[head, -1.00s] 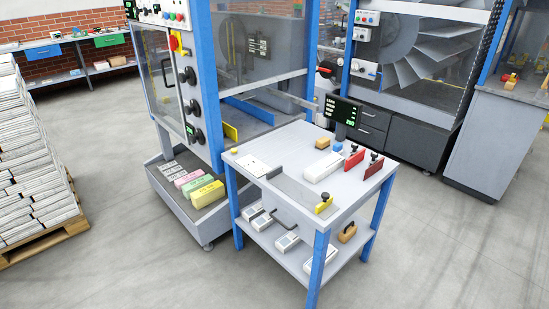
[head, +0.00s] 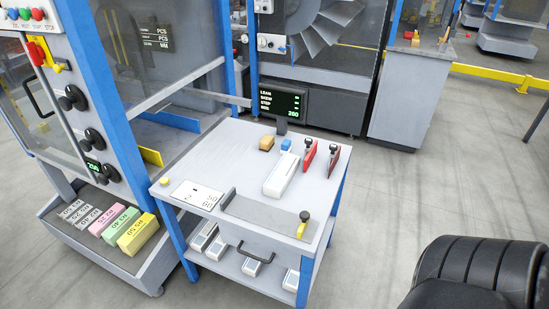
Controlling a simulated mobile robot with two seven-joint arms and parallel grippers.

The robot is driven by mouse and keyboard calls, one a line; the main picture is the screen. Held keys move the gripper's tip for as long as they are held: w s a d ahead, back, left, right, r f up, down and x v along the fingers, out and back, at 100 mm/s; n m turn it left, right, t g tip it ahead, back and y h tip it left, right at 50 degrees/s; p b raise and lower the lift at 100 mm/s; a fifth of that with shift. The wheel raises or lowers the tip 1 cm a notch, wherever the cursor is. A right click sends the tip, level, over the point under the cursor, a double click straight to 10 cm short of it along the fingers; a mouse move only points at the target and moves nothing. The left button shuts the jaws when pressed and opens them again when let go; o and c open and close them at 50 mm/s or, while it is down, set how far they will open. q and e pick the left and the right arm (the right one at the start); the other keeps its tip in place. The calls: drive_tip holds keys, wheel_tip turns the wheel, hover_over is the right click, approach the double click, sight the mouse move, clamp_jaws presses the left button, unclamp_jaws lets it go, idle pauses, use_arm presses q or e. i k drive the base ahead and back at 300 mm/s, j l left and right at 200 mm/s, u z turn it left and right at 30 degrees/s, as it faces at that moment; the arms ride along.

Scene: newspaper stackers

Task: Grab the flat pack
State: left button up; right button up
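No thing here is clearly marked as the flat pack. A long white block (head: 281,175) lies flat on the grey table top (head: 228,151) with blue legs. A white card with dark print (head: 196,195) lies near the table's left edge. Coloured packs, among them a pink one (head: 107,219) and a yellow one (head: 138,231), lie in a grey tray (head: 73,243) at the foot of the machine, left of the table. Neither of my grippers is in view.
A small display (head: 283,103) stands at the table's back. Two red holders with black knobs (head: 309,155) and a grey plate with a yellow end stop (head: 303,224) are on the table. The blue-framed machine (head: 105,85) borders it on the left. Floor to the right is mostly open.

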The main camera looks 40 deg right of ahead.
sight(276, 184)
drive_tip(key=i+j+z, duration=0.1)
drive_tip(key=i+z, duration=0.25)
drive_tip(key=i+j+z, duration=0.1)
drive_tip(key=z, duration=0.2)
drive_tip(key=i+j+z, duration=0.2)
drive_tip(key=z, duration=0.15)
drive_tip(key=j, duration=0.1)
